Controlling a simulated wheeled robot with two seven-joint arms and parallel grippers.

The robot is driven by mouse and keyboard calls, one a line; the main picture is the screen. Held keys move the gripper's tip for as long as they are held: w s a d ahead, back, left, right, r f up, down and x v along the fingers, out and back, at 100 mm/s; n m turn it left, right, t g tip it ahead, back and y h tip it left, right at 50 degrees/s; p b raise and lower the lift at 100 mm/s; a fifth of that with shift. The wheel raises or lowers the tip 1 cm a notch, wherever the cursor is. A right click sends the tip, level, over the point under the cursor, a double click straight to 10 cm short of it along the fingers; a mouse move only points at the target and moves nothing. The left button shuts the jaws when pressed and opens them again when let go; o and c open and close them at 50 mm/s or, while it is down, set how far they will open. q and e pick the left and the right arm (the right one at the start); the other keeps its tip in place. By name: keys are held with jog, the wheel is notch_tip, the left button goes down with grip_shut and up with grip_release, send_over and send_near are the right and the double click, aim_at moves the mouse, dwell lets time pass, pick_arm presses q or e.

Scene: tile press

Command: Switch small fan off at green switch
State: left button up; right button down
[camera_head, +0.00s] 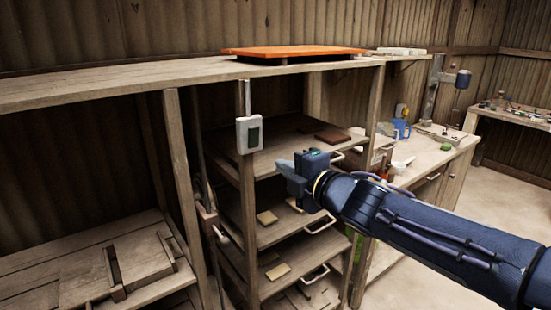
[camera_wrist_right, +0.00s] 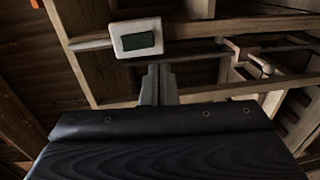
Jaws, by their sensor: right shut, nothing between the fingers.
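The green switch (camera_head: 253,136) is a dark green rocker set in a white box (camera_head: 240,138) on a wooden post of the shelf rack. It also shows in the right wrist view (camera_wrist_right: 138,41), just beyond my fingertips. My right gripper (camera_head: 279,165) is shut and empty, to the right of the switch in the head view and pointing left. In the right wrist view the shut fingers (camera_wrist_right: 158,72) appear just below the white box, apart from it as far as I can tell. I cannot make out a small fan for sure. My left gripper is not in view.
A shelf rack (camera_head: 265,238) with pull-out trays and several tiles stands behind my right gripper. An orange board (camera_head: 295,51) lies on its top. A workbench (camera_head: 432,158) with bottles stands to the right. A lower wooden bench (camera_head: 60,270) is at the left.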

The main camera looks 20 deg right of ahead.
jog(key=s, duration=0.1)
jog(key=s+d, duration=0.1)
jog(key=s, duration=0.2)
jog(key=shift+d+f, duration=0.2)
jog(key=shift+f, duration=0.15)
